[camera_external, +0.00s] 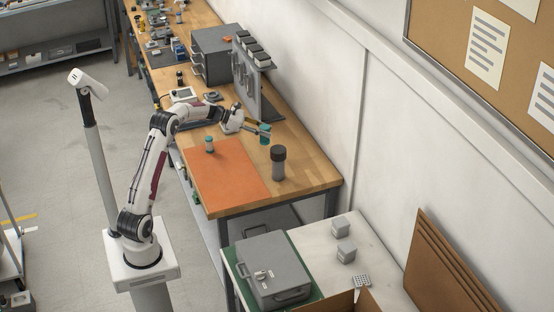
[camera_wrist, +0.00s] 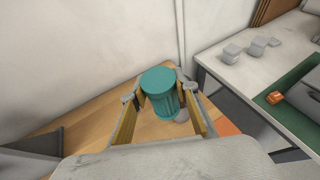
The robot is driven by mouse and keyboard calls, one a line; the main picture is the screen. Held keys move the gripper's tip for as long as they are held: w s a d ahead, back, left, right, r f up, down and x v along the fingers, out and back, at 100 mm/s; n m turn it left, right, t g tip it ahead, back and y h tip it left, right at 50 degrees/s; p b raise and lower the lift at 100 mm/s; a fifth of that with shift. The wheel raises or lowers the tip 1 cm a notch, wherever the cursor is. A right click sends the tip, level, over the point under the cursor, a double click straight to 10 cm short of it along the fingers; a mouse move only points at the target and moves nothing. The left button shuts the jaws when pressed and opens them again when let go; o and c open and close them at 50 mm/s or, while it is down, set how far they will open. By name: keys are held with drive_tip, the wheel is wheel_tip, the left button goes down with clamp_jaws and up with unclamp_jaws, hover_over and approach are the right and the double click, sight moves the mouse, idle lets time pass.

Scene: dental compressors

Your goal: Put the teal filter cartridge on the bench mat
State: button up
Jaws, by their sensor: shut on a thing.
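The teal filter cartridge (camera_external: 265,139) is a ribbed teal cylinder. It shows from its top in the wrist view (camera_wrist: 159,82), between the two yellow-lined fingers. My gripper (camera_external: 264,131) is shut on it and holds it over the wooden bench, to the right of the bench mat; in the wrist view my gripper (camera_wrist: 165,95) frames it from both sides. The bench mat (camera_external: 228,178) is a flat orange sheet near the bench's front end. Only a small orange piece of it (camera_wrist: 226,128) shows in the wrist view.
A grey canister with a dark lid (camera_external: 278,164) stands right of the mat, close to the cartridge. A grey panel (camera_external: 247,85) stands farther back. Most of the mat is clear.

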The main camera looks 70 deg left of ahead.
drive_tip(key=s+a+f+n+t+y, duration=0.15)
drive_tip(key=s+a+n+y, duration=0.4)
drive_tip(key=s+a, duration=0.95)
wheel_tip(320, 180, down, 6)
drive_tip(key=d, duration=0.1)
drive_tip(key=shift+s+m, duration=0.2)
drive_tip(key=shift+m, duration=0.15)
drive_tip(key=shift+f, duration=0.1)
drive_tip(key=shift+f, duration=2.95)
drive_tip(key=shift+f, duration=0.15)
drive_tip(key=shift+f, duration=1.75)
drive_tip(key=shift+f, duration=0.15)
